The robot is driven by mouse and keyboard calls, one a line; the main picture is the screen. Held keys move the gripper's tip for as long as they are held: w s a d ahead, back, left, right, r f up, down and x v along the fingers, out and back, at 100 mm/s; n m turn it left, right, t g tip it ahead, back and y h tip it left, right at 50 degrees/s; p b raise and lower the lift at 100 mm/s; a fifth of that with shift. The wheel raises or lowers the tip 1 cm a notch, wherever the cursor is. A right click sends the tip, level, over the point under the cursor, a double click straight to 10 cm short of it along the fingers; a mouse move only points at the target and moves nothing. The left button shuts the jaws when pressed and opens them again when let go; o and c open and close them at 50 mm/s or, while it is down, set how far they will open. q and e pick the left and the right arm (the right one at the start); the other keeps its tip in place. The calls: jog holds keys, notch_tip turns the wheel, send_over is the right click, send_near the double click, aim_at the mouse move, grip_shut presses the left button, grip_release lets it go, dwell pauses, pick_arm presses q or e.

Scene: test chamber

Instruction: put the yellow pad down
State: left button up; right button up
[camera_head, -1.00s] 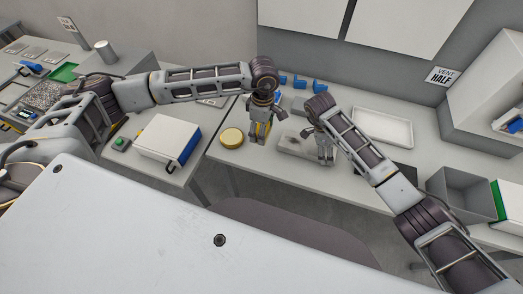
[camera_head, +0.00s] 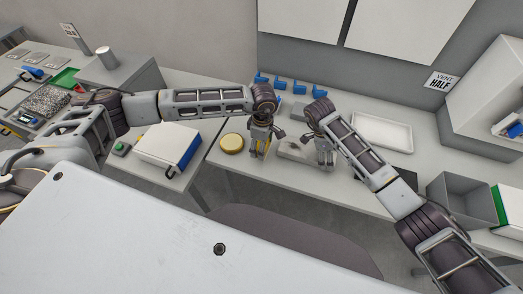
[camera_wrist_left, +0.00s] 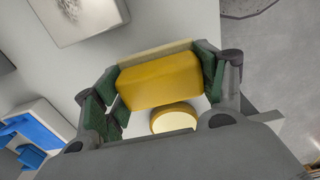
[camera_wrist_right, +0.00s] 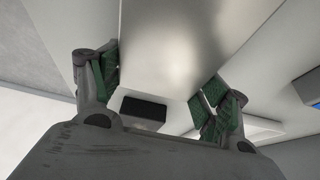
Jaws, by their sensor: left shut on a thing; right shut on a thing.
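The yellow pad (camera_wrist_left: 160,80) is a thick rounded block with a paler strip along one edge. My left gripper (camera_wrist_left: 155,88) is shut on it, with green finger pads at both ends. In the head view, my left gripper (camera_head: 260,152) points down over the table, with a little of the pad showing between its fingers. I cannot tell whether the pad touches the tabletop. My right gripper (camera_head: 325,164) is shut on a grey metallic block (camera_wrist_right: 170,50), its green finger pads on both sides. This block has a dark blotch on top (camera_head: 292,149).
A white tray (camera_head: 382,130) is at the back right, a grey bin (camera_head: 460,200) farther right. Some tabletop (camera_head: 225,165) in front is clear.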

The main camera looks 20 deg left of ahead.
pick_arm(q)
jog(key=shift+f, duration=1.9)
jog(key=shift+f, duration=0.1)
jog(key=o, duration=0.9)
jog(key=shift+d+r, duration=0.15)
jog(key=shift+r, duration=6)
jog(key=shift+o, duration=0.3)
